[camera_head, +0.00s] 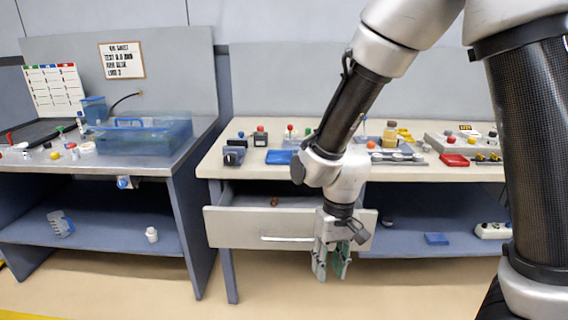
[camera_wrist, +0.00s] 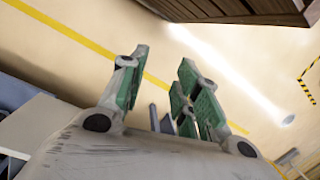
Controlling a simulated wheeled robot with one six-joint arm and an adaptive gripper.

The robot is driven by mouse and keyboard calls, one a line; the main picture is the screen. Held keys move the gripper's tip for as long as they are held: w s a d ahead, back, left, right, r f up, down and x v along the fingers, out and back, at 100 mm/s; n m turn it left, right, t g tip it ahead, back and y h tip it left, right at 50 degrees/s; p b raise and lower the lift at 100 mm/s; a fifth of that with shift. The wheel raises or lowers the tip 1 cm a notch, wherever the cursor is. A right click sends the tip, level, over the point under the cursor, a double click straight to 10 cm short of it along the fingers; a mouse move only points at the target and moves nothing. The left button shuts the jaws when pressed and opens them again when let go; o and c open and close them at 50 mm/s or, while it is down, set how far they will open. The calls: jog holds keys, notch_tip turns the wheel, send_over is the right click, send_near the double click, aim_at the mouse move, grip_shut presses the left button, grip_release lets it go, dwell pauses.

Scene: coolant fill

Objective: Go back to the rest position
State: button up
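My gripper (camera_head: 331,262) hangs low in front of the right workbench, its fingers pointing down in the head view. It is beside the right part of an open drawer (camera_head: 228,226) and covers part of the drawer front. In the wrist view my gripper (camera_wrist: 158,85) shows two green-padded fingers spread apart with nothing between them. Beyond the fingers is bare floor with a yellow line.
The right workbench (camera_head: 220,166) carries many small parts. A small brown object (camera_head: 274,202) lies in the drawer. A blue tank (camera_head: 150,136) stands on the left bench. Floor in front is clear.

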jog(key=s+d+r+m+t, duration=0.1)
jog(key=s+d+r+t, duration=0.2)
jog(key=d+r, duration=0.9)
jog(key=s+d+r+m+t, duration=0.2)
jog(key=s+d+r+t, duration=0.1)
jog(key=d+r, duration=0.9)
jog(key=shift+s+d+h, duration=0.4)
jog(key=shift+s+d, duration=0.2)
jog(key=shift+d, duration=0.45)
